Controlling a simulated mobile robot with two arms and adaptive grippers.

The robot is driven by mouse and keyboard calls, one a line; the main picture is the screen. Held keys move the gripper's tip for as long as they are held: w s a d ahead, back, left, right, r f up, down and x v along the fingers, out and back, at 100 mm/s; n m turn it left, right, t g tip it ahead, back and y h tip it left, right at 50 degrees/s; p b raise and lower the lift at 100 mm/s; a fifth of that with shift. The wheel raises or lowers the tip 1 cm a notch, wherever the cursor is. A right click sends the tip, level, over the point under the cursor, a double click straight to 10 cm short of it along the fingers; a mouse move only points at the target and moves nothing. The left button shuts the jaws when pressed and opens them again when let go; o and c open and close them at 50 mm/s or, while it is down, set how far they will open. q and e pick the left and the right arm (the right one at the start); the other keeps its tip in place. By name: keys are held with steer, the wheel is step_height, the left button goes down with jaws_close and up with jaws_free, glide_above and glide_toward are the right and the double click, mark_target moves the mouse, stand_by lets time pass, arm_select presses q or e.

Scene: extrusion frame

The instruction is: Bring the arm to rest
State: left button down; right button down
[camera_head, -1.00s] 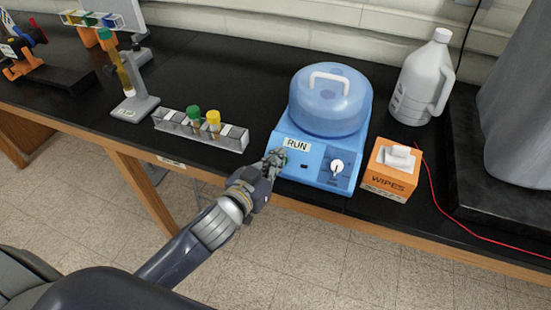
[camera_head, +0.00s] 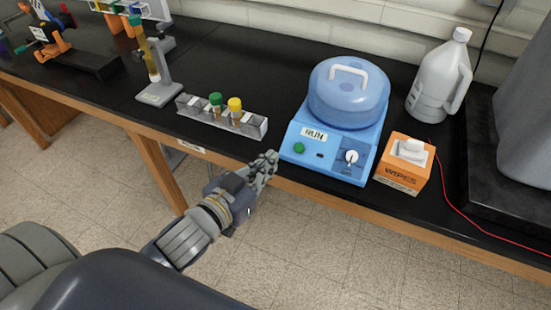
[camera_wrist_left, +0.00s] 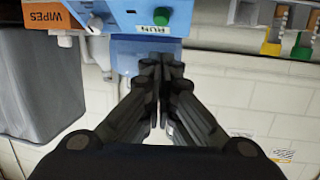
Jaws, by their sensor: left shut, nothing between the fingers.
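My left gripper (camera_head: 264,167) is shut and empty. In the head view it is just in front of the bench's front edge, to the left of the blue centrifuge (camera_head: 330,160) and apart from it. The centrifuge has a domed lid with a white handle, a RUN label, a green button (camera_head: 299,147) and a white knob. In the left wrist view the shut fingers (camera_wrist_left: 160,62) point toward the centrifuge front, and the green button (camera_wrist_left: 161,15) shows above them. My right gripper is in neither view.
An orange wipes box (camera_head: 401,172) stands right of the centrifuge, with a grey jug (camera_head: 432,88) behind it. A rack (camera_head: 250,126) with green- and yellow-capped tubes stands to the left. A tube stand (camera_head: 160,94) is farther left. Open floor lies before the bench.

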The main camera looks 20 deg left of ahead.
arm_select(q)
steer(key=shift+s, duration=0.25)
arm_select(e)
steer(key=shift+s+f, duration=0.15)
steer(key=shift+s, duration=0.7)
arm_select(q)
steer(key=s+a+f+g+y, duration=0.1)
steer(key=s+a+f+g, duration=0.15)
steer(key=f, duration=1.55)
steer(key=s+a+f+g+y, duration=0.2)
steer(key=a+f+g, duration=0.2)
steer(key=f, duration=1.5)
steer(key=s+f+g, duration=0.4)
steer(key=s+f, duration=0.7)
steer(key=s, duration=0.4)
steer(key=s+f+g, duration=0.3)
steer(key=s+f, duration=0.9)
steer(key=s, duration=0.3)
steer(key=shift+s+d+f+g, duration=0.25)
steer(key=shift+d+g, duration=0.1)
steer(key=shift+d, duration=0.1)
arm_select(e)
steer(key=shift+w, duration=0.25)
arm_select(q)
steer(key=shift+w, duration=0.1)
